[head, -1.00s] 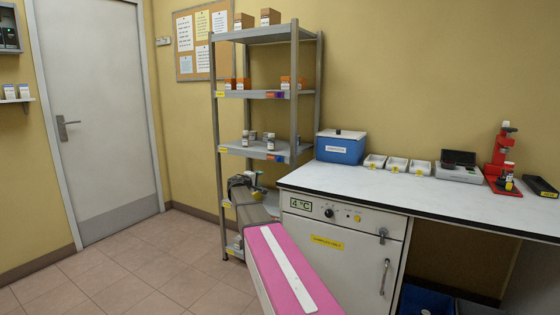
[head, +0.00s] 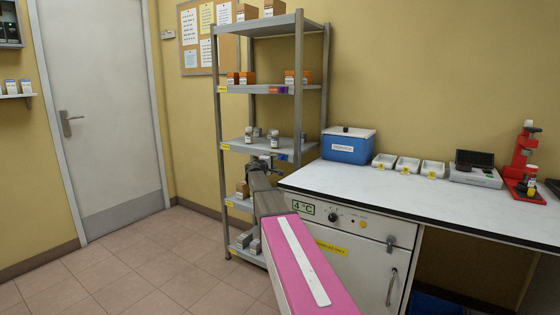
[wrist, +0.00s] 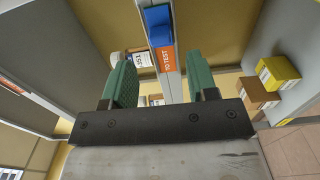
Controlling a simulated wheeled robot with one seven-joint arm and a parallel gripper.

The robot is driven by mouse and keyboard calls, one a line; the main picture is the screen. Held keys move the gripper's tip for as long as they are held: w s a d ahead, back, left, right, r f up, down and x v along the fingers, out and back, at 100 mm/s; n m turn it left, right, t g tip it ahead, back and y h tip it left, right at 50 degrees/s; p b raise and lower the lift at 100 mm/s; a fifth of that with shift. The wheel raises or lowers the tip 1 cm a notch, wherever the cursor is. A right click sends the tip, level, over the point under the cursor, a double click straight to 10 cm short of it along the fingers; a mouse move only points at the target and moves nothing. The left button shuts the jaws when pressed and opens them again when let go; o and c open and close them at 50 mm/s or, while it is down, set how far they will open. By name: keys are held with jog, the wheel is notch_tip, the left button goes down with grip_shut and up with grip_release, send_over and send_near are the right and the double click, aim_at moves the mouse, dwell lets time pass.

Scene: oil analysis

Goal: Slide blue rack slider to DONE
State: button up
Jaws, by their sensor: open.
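The blue rack slider (wrist: 158,25) sits on the shelf's front rail in the wrist view, right beside an orange "TO TEST" label (wrist: 166,58). It shows as a small blue block (head: 284,157) on the middle shelf's edge in the head view. My gripper (wrist: 161,82) is open, with one green finger on each side of the rail and nothing held between them. The slider lies beyond the fingertips in the picture, roughly centred between them. I cannot tell whether the fingers touch the rail. A DONE label is not readable.
The grey rack (head: 216,130) holds white jars (head: 273,138) on the middle shelf and boxes (wrist: 278,72) on another. The white-topped cabinet (head: 340,245) stands close to the right of my arm. Floor on the left (head: 130,260) is clear.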

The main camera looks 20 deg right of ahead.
aim_at(280, 159)
jog(key=x, duration=0.6)
jog(key=shift+d, duration=0.1)
jog(key=shift+w, duration=0.1)
grip_shut()
